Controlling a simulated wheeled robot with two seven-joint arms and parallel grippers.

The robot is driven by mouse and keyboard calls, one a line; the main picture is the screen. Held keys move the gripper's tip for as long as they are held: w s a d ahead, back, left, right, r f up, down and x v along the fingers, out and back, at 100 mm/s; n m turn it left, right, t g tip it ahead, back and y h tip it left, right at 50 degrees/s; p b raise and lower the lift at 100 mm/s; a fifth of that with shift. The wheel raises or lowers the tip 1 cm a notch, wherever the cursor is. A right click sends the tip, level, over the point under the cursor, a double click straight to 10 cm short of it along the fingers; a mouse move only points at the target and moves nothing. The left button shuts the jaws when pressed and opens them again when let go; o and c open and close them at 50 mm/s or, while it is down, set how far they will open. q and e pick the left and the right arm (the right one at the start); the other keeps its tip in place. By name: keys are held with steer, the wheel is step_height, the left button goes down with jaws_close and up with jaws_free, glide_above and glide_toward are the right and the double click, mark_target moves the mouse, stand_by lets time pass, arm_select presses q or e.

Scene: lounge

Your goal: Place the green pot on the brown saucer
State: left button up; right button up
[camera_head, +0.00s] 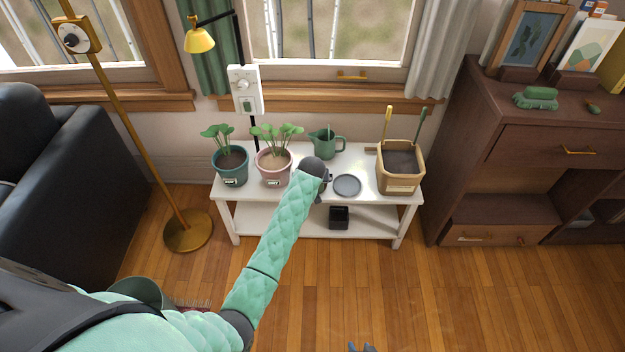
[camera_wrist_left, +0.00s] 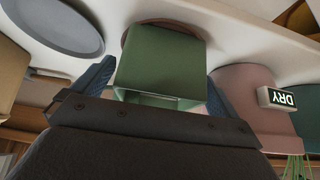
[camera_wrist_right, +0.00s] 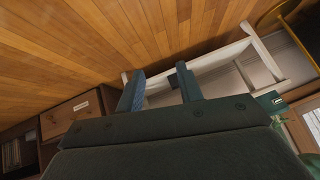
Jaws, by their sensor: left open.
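The green pot (camera_wrist_left: 160,62) is a small square pot, seen close up in the left wrist view between the two fingers of my left gripper (camera_wrist_left: 158,78). The fingers are apart, one on each side of the pot. The brown saucer (camera_wrist_left: 128,36) shows as a thin rim around the pot's base; the pot appears to stand on it, though any small gap is hidden. In the head view my left arm hides both pot and saucer. My right gripper (camera_wrist_right: 161,88) is open and empty, low over the floor; its tips show at the bottom of the head view (camera_head: 361,347).
The white table (camera_head: 300,203) also holds a grey saucer (camera_head: 347,185), a teal pot (camera_head: 230,170), a pink pot (camera_head: 273,168), a green jug (camera_head: 325,143) and a tan planter (camera_head: 400,172). A black pot (camera_head: 339,217) sits on the lower shelf.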

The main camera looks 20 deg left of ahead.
arm_select(q)
steer(key=v, duration=1)
steer(key=s+d+f+m+h, duration=0.1)
steer(key=s+d+f+m, duration=0.1)
steer(key=s+d+f, duration=0.4)
steer(key=s+d+f+m+h, duration=0.1)
steer(key=s+d+f, duration=0.1)
steer(key=s+f, duration=0.7)
steer(key=s+d+f+h, duration=0.1)
steer(key=s+d+f, duration=0.1)
steer(key=s, duration=0.6)
steer(key=s+d+f+m+h, duration=0.1)
steer(key=s+d, duration=0.3)
steer(key=s, duration=0.5)
steer(key=s+d+f+m+h, duration=0.1)
steer(key=s+d+f, duration=0.2)
steer(key=s, duration=0.6)
steer(key=shift+s+h+p, duration=0.25)
steer(key=shift+h+p, duration=0.05)
steer(key=shift+p, duration=0.05)
arm_select(e)
step_height(320, 180, up, 2)
steer(key=shift+w+r, duration=0.1)
steer(key=shift+r, duration=0.15)
steer(key=shift+g, duration=0.3)
